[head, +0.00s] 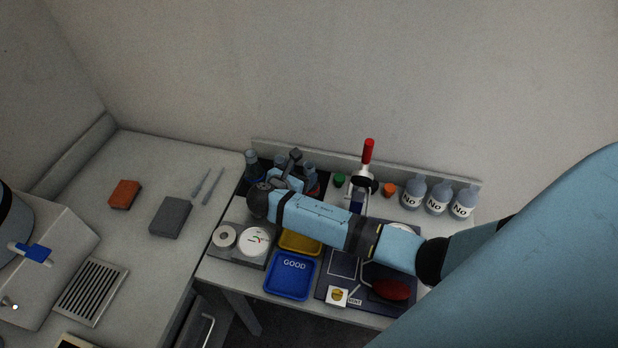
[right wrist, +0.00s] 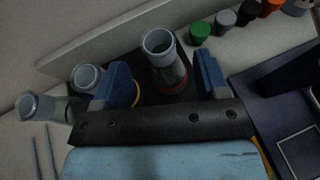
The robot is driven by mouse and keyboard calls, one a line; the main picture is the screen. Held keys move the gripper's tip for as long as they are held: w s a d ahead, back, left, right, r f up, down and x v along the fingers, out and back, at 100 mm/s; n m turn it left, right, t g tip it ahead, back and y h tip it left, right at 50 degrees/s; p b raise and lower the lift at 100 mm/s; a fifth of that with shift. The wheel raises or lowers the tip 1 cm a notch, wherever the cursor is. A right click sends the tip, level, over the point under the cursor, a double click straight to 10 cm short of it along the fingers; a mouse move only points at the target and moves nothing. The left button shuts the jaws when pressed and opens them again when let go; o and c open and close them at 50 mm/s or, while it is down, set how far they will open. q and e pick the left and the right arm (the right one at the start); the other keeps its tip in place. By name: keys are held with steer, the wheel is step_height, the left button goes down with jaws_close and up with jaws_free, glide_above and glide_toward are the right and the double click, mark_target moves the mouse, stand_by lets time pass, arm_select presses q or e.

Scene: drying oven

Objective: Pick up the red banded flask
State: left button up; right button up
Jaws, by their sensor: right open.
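The red banded flask (right wrist: 161,47) is clear glass with a red ring low on its body. In the right wrist view it stands between the two blue fingers of my right gripper (right wrist: 160,66). The gripper is open, with visible gaps beside the flask. In the head view the gripper (head: 291,170) is at the back left of the bench, and the red banded flask (head: 311,172) is partly hidden beside it. A yellow banded flask (right wrist: 88,78) stands just outside the left finger. Another flask (right wrist: 38,106) stands farther left. My left gripper is not in view.
Capped containers, including a green one (head: 340,180) and an orange one (head: 389,190), stand right of the flasks. Labelled bottles (head: 437,197) stand farther right. A blue GOOD tray (head: 291,287) is in front. A low back ledge (head: 430,176) runs behind.

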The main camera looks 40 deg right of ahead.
mark_target(309, 167)
steer(key=x, duration=0.2)
steer(key=p+x, duration=0.1)
steer(key=x, duration=0.1)
steer(key=shift+d+r, duration=0.1)
steer(key=shift+r, duration=0.15)
steer(key=shift+w+d+f, duration=0.15)
steer(key=shift+d+f, duration=0.1)
steer(key=shift+d, duration=0.15)
jaws_close()
